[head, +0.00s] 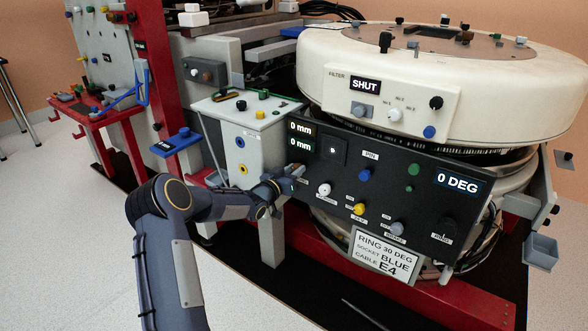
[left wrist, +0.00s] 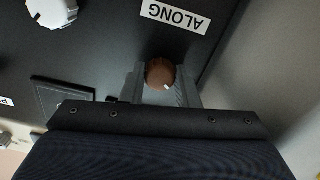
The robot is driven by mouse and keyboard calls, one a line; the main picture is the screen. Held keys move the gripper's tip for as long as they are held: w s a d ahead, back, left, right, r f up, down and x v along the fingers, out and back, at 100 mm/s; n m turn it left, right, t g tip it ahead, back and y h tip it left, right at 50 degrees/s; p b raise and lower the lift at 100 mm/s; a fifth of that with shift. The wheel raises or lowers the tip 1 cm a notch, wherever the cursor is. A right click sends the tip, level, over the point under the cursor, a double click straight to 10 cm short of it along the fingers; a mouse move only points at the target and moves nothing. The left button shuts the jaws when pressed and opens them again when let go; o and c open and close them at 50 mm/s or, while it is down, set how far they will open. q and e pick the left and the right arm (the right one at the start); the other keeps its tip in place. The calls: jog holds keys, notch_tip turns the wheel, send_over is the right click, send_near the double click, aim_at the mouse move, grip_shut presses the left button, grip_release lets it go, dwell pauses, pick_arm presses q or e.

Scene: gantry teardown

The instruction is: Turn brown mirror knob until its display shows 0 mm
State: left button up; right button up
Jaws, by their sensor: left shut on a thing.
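The brown knob (left wrist: 160,74) sits on the black control panel (head: 330,172), with a small white mark on its rim, in the left wrist view. My left gripper (left wrist: 160,88) is shut on it, one finger on each side. In the head view my left gripper (head: 292,175) is at the panel's left end and mostly hides the knob. Two displays above it read 0 mm, the upper one (head: 300,128) in pale text and the lower one (head: 300,143) in greenish text. My right gripper is not in view.
A label reading ALONG (left wrist: 175,17) and a white knob (left wrist: 52,10) are near the brown knob. The panel also carries a blue knob (head: 365,175), a yellow knob (head: 360,208) and a 0 DEG display (head: 457,184).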

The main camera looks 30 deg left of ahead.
pick_arm(q)
jog(key=shift+n, duration=0.4)
jog(key=o, duration=1)
jog(key=shift+s, duration=0.1)
jog(key=s, duration=0.2)
jog(key=s+p, duration=0.1)
jog(key=s, duration=0.2)
jog(key=s+p, duration=0.1)
jog(key=s, duration=0.1)
jog(key=shift+s+a, duration=0.3)
jog(key=shift+a, duration=0.05)
